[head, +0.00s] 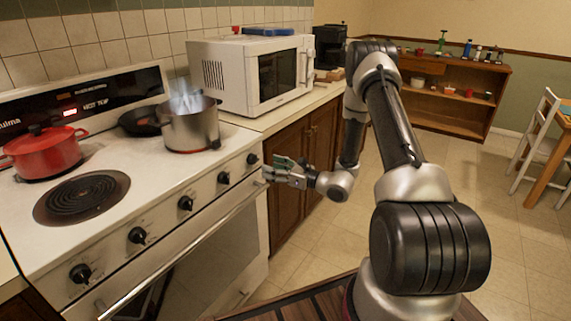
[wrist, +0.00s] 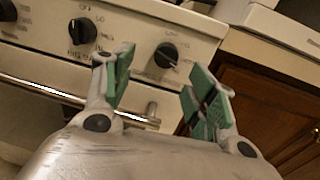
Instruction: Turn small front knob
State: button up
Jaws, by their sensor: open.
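The white stove has a row of several small black knobs along its front panel. The rightmost knob (head: 252,159) also shows in the wrist view (wrist: 165,55), between and beyond my two fingers. The knob to its left (head: 223,178) is also in the wrist view (wrist: 82,31), left of my left finger. My gripper (head: 277,171) is open and empty, with green pads on its fingers. It is in front of the right end of the stove panel, facing the rightmost knob (wrist: 160,78). I see no contact with a knob.
The oven door handle (head: 180,257) runs below the knobs and passes behind my fingers in the wrist view. A steaming pot (head: 188,132), a red pot (head: 45,153) and a dark pan (head: 140,121) stand on the stove. A wooden cabinet (head: 290,155) is to the right.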

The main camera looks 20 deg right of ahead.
aim_at(257, 161)
jog(key=shift+m, duration=0.6)
jog(key=x, duration=0.7)
jog(key=shift+w+d+f, duration=0.2)
jog(key=shift+w+d, duration=0.05)
jog(key=shift+w, duration=0.25)
jog(key=c, duration=1)
jog(key=shift+m, duration=2.8)
